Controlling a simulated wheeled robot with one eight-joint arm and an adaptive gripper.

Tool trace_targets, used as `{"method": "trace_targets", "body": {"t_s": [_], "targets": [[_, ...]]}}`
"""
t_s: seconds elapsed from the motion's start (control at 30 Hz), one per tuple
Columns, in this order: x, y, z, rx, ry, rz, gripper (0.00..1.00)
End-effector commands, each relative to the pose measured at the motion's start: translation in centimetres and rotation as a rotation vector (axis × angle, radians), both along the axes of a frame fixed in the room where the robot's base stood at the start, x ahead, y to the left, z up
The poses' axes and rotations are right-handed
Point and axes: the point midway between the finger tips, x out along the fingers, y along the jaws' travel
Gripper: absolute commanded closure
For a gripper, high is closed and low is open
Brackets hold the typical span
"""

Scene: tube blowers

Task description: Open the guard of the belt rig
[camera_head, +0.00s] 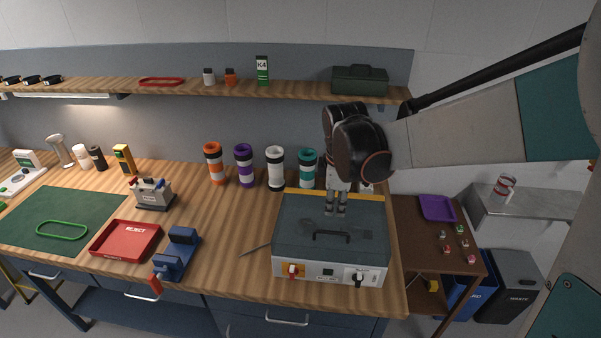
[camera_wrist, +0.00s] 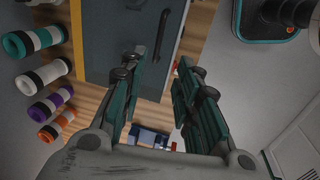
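The belt rig (camera_head: 278,266) is a light grey box at the right end of the workbench. Its guard (camera_head: 296,222) is a dark see-through lid with a black bar handle (camera_head: 332,235) near the front edge; the guard looks shut. In the wrist view the guard (camera_wrist: 108,40) and its handle (camera_wrist: 158,38) lie beyond my fingers. My gripper (camera_head: 336,209) points down over the guard, behind the handle in the head view. In the wrist view my gripper (camera_wrist: 163,64) has its fingers spread with nothing between them. It appears apart from the handle.
The rig's front has a red-and-yellow switch (camera_head: 293,270) and a black knob (camera_head: 358,279). Coloured tubes, including a teal one (camera_head: 308,168), stand behind it. A blue vise (camera_head: 177,254) and red reject tray (camera_head: 127,239) are to its left. A shelf (camera_head: 200,88) runs above.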

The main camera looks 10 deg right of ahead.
Motion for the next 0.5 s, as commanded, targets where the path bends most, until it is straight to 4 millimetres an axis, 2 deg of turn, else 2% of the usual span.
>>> {"method": "trace_targets", "body": {"t_s": [0.17,0.27,0.5], "targets": [[0.5,0.0,-0.6,-0.007,0.012,0.026,0.7],[0.7,-0.1,-1.9,-0.007,0.012,0.026,0.7],[1.6,-0.4,-6.4,-0.007,0.011,0.024,0.7]]}}
